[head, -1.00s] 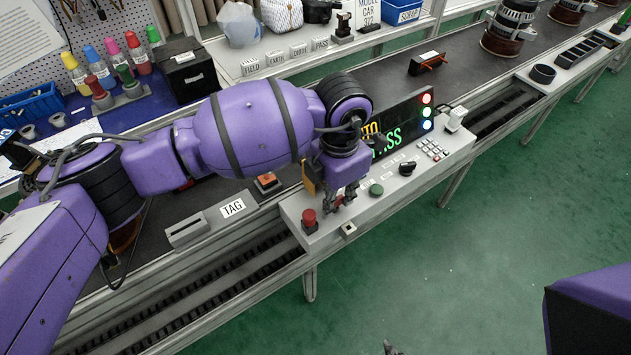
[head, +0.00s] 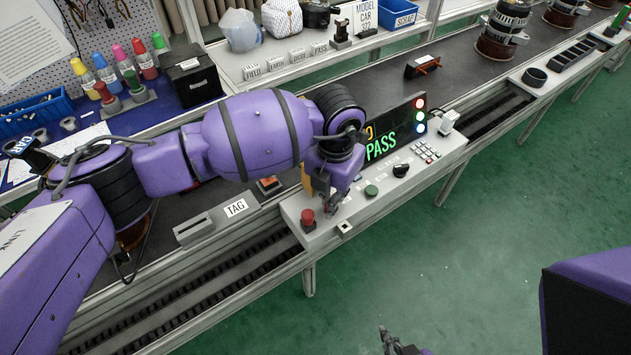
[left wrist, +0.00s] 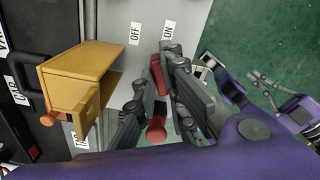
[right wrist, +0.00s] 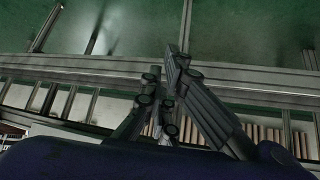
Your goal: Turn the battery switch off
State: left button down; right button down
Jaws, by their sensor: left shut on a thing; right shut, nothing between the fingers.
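The battery switch's red handle (left wrist: 157,75) shows in the left wrist view between my left fingers, just below the OFF label (left wrist: 134,33) and the ON label (left wrist: 168,30). It is partly hidden by the fingers, and its exact angle is hard to tell. My left gripper (left wrist: 156,84) is shut on it. In the head view my left gripper (head: 325,204) is over the left part of the grey control panel (head: 345,212), and the switch is hidden there. My right gripper (head: 390,342) is shut and empty at the bottom edge, over the floor; it also shows in the right wrist view (right wrist: 168,72).
A red mushroom button (head: 307,217) stands close left of my left gripper. A green button (head: 371,190), a black knob (head: 401,169) and a keypad (head: 427,152) are to its right. A PASS display (head: 395,130) stands behind. A yellow box (left wrist: 85,72) is near the left fingers. The green floor is clear.

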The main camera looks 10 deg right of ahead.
pick_arm(q)
jog(key=n+p, duration=0.1)
jog(key=n, duration=0.1)
jog(key=n+p, duration=0.1)
jog(key=shift+w+r+n+p, duration=0.1)
jog(key=shift+r+n+p, duration=0.3)
jog(key=n+p, duration=0.2)
jog(key=shift+n, duration=0.3)
jog(key=shift+n+p, duration=0.35)
jog(key=shift+n, duration=0.15)
jog(key=shift+n+p, duration=0.8)
jog(key=shift+n, duration=0.4)
jog(key=shift+f+n, duration=0.1)
jog(key=shift+n, duration=0.3)
jog(key=shift+f+n+p, duration=0.1)
jog(key=shift+n+p, duration=0.3)
jog(key=shift+n, duration=0.7)
pick_arm(e)
jog(key=w+a+r+t, duration=0.1)
jog(key=w+a+r, duration=0.1)
jog(key=r, duration=0.6)
jog(key=shift+w+r+y, duration=0.2)
jog(key=shift+w+y, duration=0.1)
jog(key=shift+w, duration=0.4)
pick_arm(q)
jog(key=shift+f, duration=0.1)
pick_arm(e)
jog(key=shift+w+r, duration=0.1)
jog(key=shift+d, duration=0.15)
